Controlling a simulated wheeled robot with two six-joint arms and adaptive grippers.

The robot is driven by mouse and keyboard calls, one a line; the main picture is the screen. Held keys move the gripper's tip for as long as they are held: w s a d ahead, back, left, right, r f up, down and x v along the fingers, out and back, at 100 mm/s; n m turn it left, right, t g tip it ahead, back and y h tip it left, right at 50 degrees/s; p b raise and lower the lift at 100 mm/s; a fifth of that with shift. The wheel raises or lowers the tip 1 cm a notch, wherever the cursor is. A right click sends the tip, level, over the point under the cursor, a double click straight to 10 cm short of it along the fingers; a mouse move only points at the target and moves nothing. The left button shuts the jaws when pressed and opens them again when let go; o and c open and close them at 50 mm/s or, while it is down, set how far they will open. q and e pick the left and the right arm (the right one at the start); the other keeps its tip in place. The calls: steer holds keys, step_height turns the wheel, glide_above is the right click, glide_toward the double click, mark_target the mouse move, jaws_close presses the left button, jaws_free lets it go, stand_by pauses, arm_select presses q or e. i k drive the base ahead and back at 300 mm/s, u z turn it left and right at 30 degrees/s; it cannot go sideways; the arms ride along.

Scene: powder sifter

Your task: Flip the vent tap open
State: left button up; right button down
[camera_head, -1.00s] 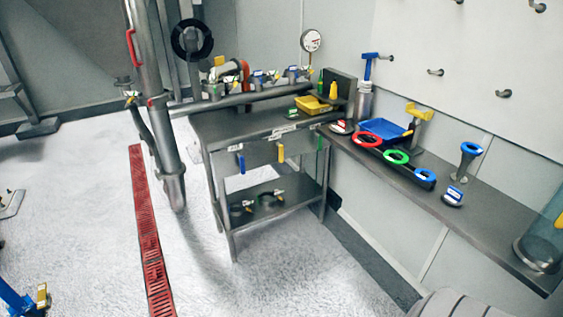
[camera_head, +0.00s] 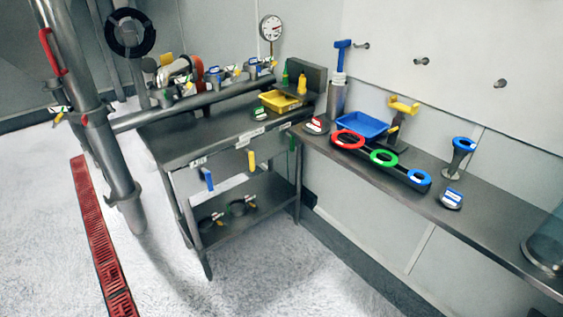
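A grey horizontal pipe (camera_head: 207,101) runs along the back of the metal bench. Several small valves or fittings with blue, white and yellow parts sit along it, such as a blue-topped one (camera_head: 213,76). A small fitting with a yellow lever and a white-green tag (camera_head: 60,115) is on the upright pipe (camera_head: 97,142) at the left. I cannot tell which of these is the vent tap, or whether it is open; labels are too small to read. Neither of my grippers is in view.
The metal bench (camera_head: 185,150) has a lower shelf and a yellow tray (camera_head: 279,104). A long side counter (camera_head: 473,231) holds a blue tray (camera_head: 361,128) and coloured rings. A red floor grate (camera_head: 99,238) crosses the left floor. Floor before the bench is clear.

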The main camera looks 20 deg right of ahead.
mark_target(251, 154)
steer(key=u, duration=0.15)
steer(key=i, duration=1)
steer(key=u, duration=0.65)
